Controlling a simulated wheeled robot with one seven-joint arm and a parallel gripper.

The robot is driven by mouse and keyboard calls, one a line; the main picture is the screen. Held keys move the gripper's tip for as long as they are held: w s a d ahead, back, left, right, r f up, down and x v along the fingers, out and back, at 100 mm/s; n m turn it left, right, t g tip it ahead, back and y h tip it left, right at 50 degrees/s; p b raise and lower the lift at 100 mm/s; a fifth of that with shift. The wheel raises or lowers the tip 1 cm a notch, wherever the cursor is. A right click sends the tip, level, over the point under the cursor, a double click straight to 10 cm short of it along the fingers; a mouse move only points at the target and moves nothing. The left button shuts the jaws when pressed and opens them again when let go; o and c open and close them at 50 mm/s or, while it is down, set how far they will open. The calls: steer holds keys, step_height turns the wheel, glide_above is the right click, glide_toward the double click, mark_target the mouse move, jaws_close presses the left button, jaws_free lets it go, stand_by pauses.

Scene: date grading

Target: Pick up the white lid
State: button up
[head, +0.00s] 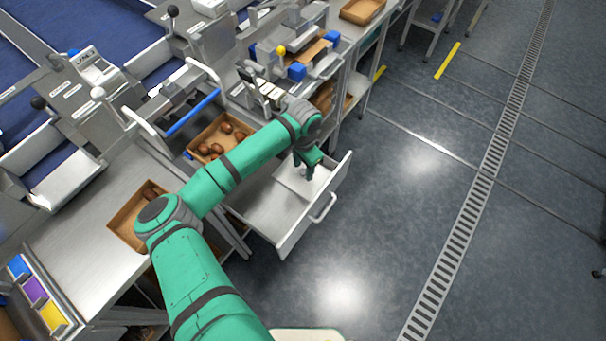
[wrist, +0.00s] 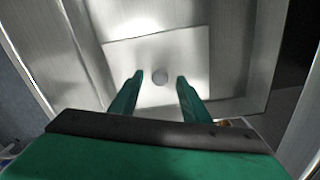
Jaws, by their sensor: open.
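The white lid (wrist: 192,48) is a flat square plate with a round grey knob (wrist: 160,77) in its middle. It lies inside the open metal drawer (head: 268,212), toward the drawer's back right end in the head view, where part of the lid (head: 290,184) shows beside my gripper. My gripper (head: 309,170) points down into the drawer over the lid. In the wrist view my gripper (wrist: 160,80) is open, one finger on each side of the knob. I cannot tell how far above the lid the fingertips are. Nothing is held.
The drawer's front panel with its handle (head: 323,207) and its side walls surround the lid. A cardboard box of dates (head: 218,137) sits on the bench to the left of the drawer. Machines with levers line the bench.

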steer(key=shift+f, duration=0.45)
jaws_close()
steer(key=shift+r, duration=0.15)
